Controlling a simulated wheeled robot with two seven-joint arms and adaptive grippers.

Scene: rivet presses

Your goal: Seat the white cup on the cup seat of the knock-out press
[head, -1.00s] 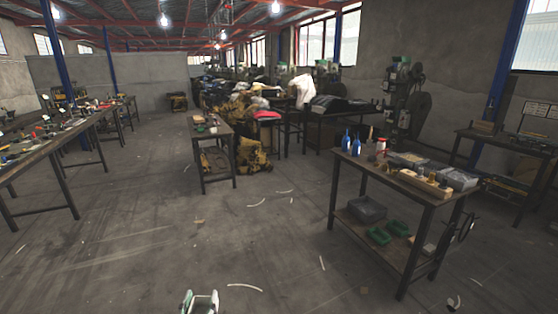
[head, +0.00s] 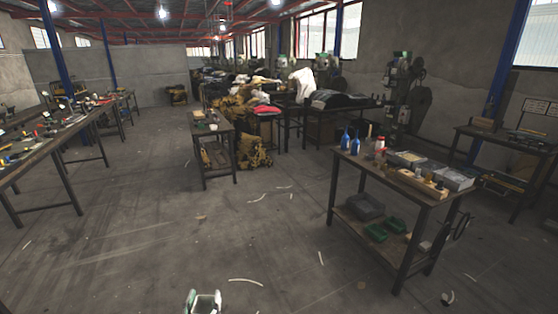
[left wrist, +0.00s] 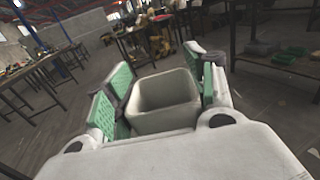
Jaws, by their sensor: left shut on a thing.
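The white cup (left wrist: 165,103) shows in the left wrist view as a pale, square-edged, open-topped vessel. It sits between the green-padded fingers of my left gripper (left wrist: 160,88), which is shut on it. I look into its empty-looking inside. In the head view only the tips of my left gripper (head: 203,301) show at the bottom edge, over bare floor and well short of the benches. Tall machines stand by the back wall, one of them a press-like machine (head: 400,88). I cannot tell which is the knock-out press, and no cup seat can be made out. My right gripper is not in view.
A workbench (head: 402,180) with blue bottles (head: 345,139) and trays stands at the right. A small table (head: 209,128) stands in the middle, near cloth piles (head: 250,150). A long cluttered bench (head: 60,137) runs along the left. The floor between is open, with scattered scraps.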

